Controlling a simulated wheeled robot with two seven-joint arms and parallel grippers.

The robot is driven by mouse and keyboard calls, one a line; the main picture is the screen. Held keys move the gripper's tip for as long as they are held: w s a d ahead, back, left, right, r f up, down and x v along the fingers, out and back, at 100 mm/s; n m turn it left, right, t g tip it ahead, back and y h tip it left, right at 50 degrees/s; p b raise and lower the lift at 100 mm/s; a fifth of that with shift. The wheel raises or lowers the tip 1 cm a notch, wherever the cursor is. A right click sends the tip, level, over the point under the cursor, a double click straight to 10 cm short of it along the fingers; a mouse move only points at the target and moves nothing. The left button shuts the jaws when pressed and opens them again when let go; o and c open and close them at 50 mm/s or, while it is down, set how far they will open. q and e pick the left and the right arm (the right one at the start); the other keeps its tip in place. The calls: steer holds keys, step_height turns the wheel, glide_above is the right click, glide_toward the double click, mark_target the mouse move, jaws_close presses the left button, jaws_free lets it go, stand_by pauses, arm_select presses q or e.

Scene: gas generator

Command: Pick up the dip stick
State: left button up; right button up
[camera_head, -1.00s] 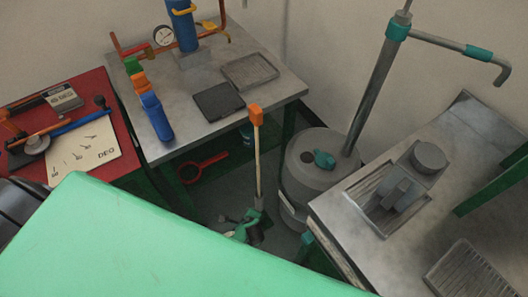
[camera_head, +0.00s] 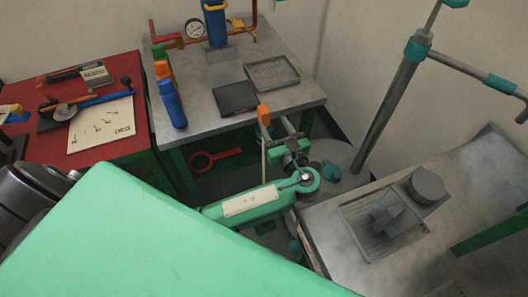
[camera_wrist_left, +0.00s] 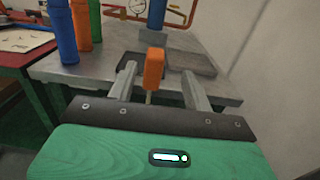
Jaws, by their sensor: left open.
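The dip stick (camera_head: 264,116) has an orange handle on a thin pale rod and stands upright in front of the grey table. In the left wrist view its orange handle (camera_wrist_left: 153,68) shows between my fingers, with a short bit of rod below it. My left gripper (camera_head: 289,130) is open, its fingers close around or just beside the handle; I cannot tell whether they touch it. In the left wrist view the left gripper (camera_wrist_left: 160,82) has clear gaps on both sides of the handle. The lower rod is hidden by my left arm. My right gripper is not in view.
A grey metal table (camera_head: 200,88) with a blue cylinder (camera_head: 215,25), gauge and trays stands behind. A red table (camera_head: 50,150) is at left. A round grey tank (camera_head: 345,160) with a tall pipe and a metal bench (camera_head: 330,225) are at right.

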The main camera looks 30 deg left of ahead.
mark_target(268, 115)
arm_select(q)
steer(key=x, duration=0.3)
steer(key=shift+w+a, duration=0.2)
steer(key=shift+w+a+p, duration=0.2)
steer(key=shift+a+p, duration=0.1)
steer(key=shift+a, duration=0.05)
steer(key=p+x, duration=0.1)
steer(key=x, duration=0.3)
steer(key=shift+a+f, duration=0.15)
steer(key=shift+a, duration=0.3)
jaws_close()
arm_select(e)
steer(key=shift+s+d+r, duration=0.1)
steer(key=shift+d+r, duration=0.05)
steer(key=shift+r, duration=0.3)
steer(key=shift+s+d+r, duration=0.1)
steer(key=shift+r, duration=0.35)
